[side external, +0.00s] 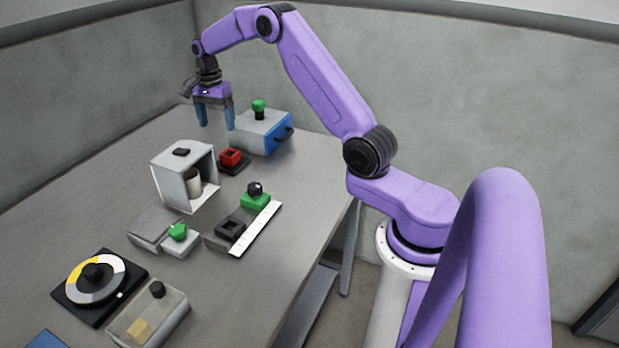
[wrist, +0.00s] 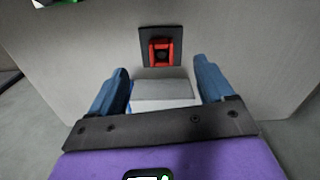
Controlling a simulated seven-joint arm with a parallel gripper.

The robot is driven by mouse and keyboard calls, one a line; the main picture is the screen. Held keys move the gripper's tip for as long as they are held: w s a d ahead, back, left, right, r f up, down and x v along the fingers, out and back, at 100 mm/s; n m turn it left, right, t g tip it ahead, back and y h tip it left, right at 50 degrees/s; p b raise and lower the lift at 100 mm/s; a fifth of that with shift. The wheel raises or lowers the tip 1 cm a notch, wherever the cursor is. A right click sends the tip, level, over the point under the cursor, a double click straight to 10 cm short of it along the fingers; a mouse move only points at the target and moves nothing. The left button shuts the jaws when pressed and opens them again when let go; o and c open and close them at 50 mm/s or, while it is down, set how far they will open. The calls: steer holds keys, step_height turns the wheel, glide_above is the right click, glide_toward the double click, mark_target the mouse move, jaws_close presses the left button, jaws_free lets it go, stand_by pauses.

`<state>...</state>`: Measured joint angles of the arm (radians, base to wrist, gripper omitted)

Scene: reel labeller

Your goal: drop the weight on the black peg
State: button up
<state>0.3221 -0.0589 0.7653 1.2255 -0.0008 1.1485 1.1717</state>
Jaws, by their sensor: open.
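My gripper (side external: 216,125) is open and empty, high over the far end of the table, beside the grey box with a blue drawer. Its blue fingers also show spread apart in the wrist view (wrist: 162,82). I cannot tell for sure which thing is the weight. A pale grey cylinder (side external: 193,183) stands inside an open-fronted white box (side external: 170,176), away from my gripper. No plain black peg stands out. A dark knob (side external: 255,188) tops a green block, and another dark knob (side external: 93,271) sits at the middle of a ringed dial.
The drawer box (side external: 262,131) carries a green knob. A red square socket (side external: 231,157) lies near it, also in the wrist view (wrist: 162,52). A black socket (side external: 230,229), white strip (side external: 256,229) and clear bin (side external: 150,314) are nearer. The table's left side (side external: 75,215) is clear.

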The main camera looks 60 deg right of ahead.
steer(key=s+a+r+n, duration=0.3)
steer(key=s+a+n, duration=0.5)
steer(key=a, duration=0.4)
steer(key=s+a+r+n, duration=0.3)
steer(key=s+a+n, duration=0.4)
steer(key=s+a, duration=0.3)
steer(key=s+f+n, duration=0.1)
steer(key=s+n, duration=1.3)
steer(key=s, duration=1)
steer(key=shift+s+f, duration=0.25)
steer(key=shift+f, duration=0.1)
